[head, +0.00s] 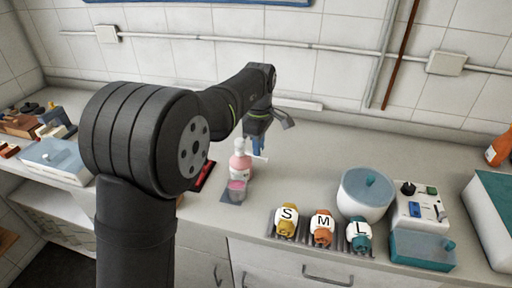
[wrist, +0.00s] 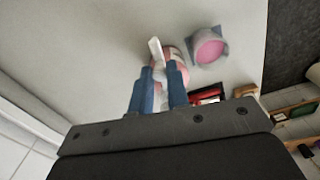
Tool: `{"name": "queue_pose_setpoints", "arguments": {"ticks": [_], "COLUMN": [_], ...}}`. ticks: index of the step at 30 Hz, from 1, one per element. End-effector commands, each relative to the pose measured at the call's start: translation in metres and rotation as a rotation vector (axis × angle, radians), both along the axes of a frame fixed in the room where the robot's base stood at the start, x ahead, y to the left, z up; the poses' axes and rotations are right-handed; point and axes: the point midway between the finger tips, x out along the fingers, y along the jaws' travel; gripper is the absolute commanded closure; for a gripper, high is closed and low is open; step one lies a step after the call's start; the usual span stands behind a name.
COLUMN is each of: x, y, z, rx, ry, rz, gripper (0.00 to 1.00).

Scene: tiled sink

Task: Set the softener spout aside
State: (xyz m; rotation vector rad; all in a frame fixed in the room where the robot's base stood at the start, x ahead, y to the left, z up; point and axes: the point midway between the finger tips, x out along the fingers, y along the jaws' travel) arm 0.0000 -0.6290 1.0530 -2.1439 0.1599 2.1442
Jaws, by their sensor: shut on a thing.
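The softener bottle (head: 240,166) is pink and stands upright on the counter. Its pink side also shows in the wrist view (wrist: 182,73), partly hidden behind my gripper. My gripper (head: 258,145) is above and just behind the bottle, pointing down. In the wrist view its blue fingers (wrist: 160,76) are shut on the white spout (wrist: 155,48), which sticks out past the fingertips. I cannot tell whether the spout still touches the bottle.
Yellow, orange and teal pieces marked S (head: 287,222), M (head: 321,230) and L (head: 358,234) sit on a rack to the right. A white bowl with teal contents (head: 366,194) and a switch box (head: 421,208) stand beyond. The counter behind the bowl is clear.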

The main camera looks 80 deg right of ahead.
Motion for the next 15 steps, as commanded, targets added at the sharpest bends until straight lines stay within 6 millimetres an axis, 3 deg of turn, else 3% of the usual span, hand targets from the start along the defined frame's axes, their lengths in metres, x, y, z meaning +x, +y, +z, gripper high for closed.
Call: {"name": "queue_pose_setpoints", "arguments": {"ticks": [15], "x": [-0.0005], "y": [-0.0100], "z": [0.0009], "rx": [-0.002], "ry": [0.000], "rz": [0.162], "gripper": [1.00]}}
